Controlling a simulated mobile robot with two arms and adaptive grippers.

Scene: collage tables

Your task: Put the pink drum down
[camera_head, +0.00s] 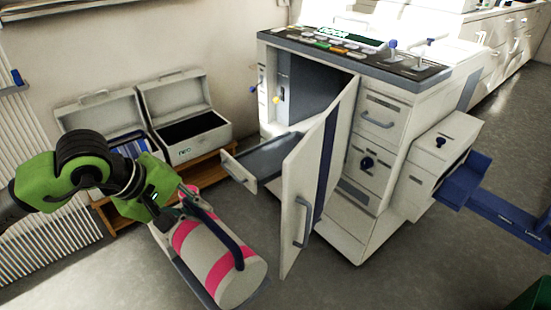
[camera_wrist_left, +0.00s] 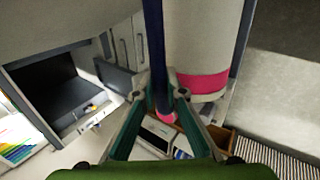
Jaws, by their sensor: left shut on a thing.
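The pink drum (camera_head: 240,280) is a white cylinder with pink bands and a dark blue bar handle (camera_head: 228,240). In the head view it is tilted, at the lower left in front of the open machine door. My left gripper (camera_head: 182,208) is shut on the drum's handle at its upper left end. In the left wrist view the drum (camera_wrist_left: 200,40) fills the upper middle, and the handle (camera_wrist_left: 155,50) runs down between the fingers (camera_wrist_left: 163,100). A grey edge shows along the drum's lower side. I cannot tell whether the drum touches anything below. My right gripper is not in view.
A white machine (camera_head: 395,130) has its door (camera_head: 305,190) and a drawer (camera_head: 240,172) open. Two open white boxes (camera_head: 185,112) stand on a low wooden bench (camera_head: 205,165) by the wall. A radiator (camera_head: 40,245) is at left. Grey floor (camera_head: 390,285) is clear in front.

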